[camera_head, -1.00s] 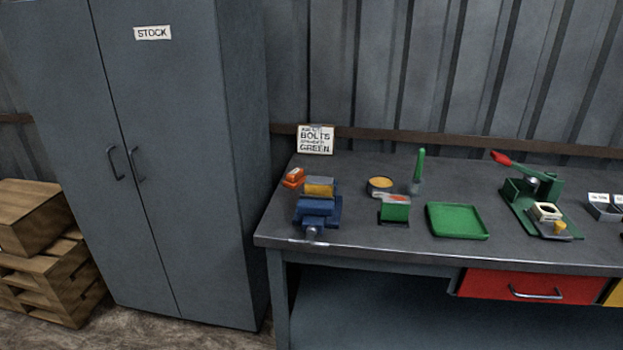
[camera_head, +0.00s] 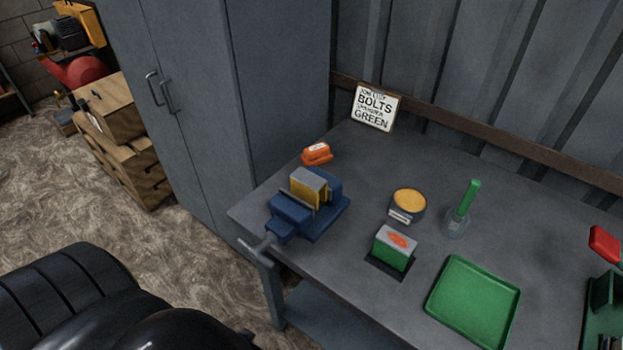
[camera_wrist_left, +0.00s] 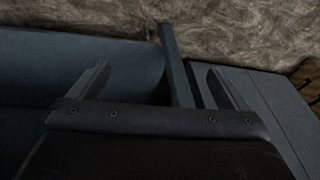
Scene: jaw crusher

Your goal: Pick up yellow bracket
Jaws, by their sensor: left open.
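A yellow bracket (camera_head: 304,193) with a grey top sits upright between the jaws of the blue vise (camera_head: 290,212), at the left end of the workbench. Whether the vise jaws press on it I cannot tell. My left gripper (camera_wrist_left: 160,80) shows in the left wrist view with its two fingers apart and nothing between them. It faces bench framing and floor, and the bracket is not in that view. My right gripper is not in view.
On the bench (camera_head: 345,255) stand an orange object (camera_head: 317,154), a round tin (camera_head: 406,204), a green block (camera_head: 393,250), a green-handled brush (camera_head: 463,207), a green tray (camera_head: 474,303) and a sign (camera_head: 375,107). A grey cabinet (camera_head: 215,110) stands behind left.

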